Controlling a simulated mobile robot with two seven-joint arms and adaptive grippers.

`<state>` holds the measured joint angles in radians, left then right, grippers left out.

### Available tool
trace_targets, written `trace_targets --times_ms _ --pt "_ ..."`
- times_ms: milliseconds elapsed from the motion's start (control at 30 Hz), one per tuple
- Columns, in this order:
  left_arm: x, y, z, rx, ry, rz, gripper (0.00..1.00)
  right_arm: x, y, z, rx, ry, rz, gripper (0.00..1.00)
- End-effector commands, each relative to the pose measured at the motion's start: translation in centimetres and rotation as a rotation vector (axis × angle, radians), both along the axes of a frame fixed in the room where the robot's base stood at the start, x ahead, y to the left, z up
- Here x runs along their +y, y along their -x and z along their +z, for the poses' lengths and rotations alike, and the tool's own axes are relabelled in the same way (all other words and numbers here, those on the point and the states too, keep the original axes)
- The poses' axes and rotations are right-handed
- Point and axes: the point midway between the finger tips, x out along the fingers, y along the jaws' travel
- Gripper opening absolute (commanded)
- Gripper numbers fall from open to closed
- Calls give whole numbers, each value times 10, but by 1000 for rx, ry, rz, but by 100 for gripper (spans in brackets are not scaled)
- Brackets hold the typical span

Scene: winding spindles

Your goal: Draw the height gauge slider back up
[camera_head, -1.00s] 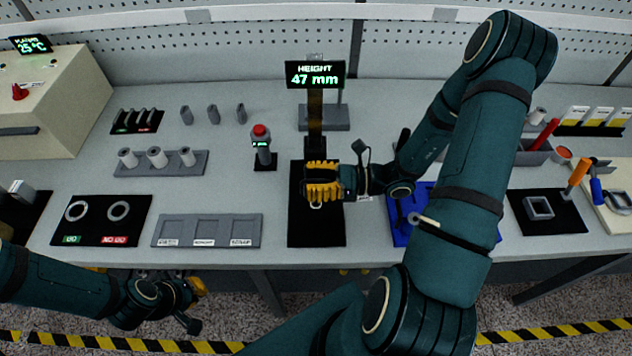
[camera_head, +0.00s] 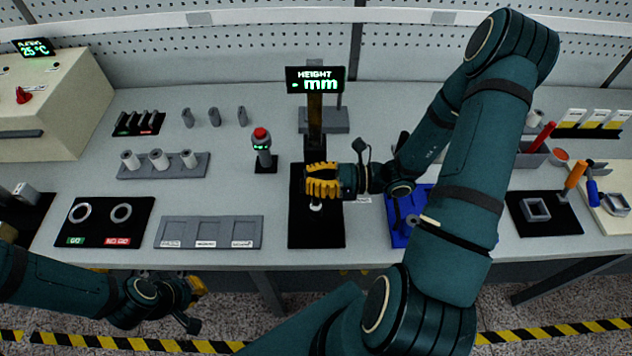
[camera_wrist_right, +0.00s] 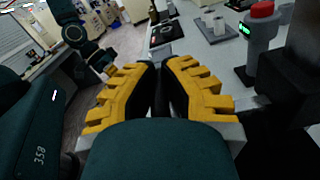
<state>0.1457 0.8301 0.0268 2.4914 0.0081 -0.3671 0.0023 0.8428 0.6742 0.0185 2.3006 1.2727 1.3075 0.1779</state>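The height gauge has a dark upright column (camera_head: 315,123) on a black base plate (camera_head: 316,236). Its green display (camera_head: 315,80) reads a dash and "mm", with no number. My right gripper (camera_head: 322,182) is at the front of the column, above the base plate. In the right wrist view its yellow fingers (camera_wrist_right: 160,90) are drawn close together, black pads facing; it appears shut on the slider, which the fingers hide. A pale ring-shaped part (camera_head: 316,207) lies on the base plate just below the fingers. My left gripper (camera_head: 192,292) is low in front of the table, its fingertips unclear.
A signal post with a red top (camera_head: 262,150) stands left of the gauge. A grey three-pocket tray (camera_head: 209,246) and a black GO/NO GO mat (camera_head: 104,231) lie front left. A blue mat (camera_head: 402,235) lies under my right arm. A black mat (camera_head: 565,224) lies farther right.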

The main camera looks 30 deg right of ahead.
Motion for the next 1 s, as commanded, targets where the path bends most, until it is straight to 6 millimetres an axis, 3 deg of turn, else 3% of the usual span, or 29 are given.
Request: trace_targets --times_ms 1000 --pt "1 0 52 0 7 -4 0 0 0 58 -2 -2 -1 0"
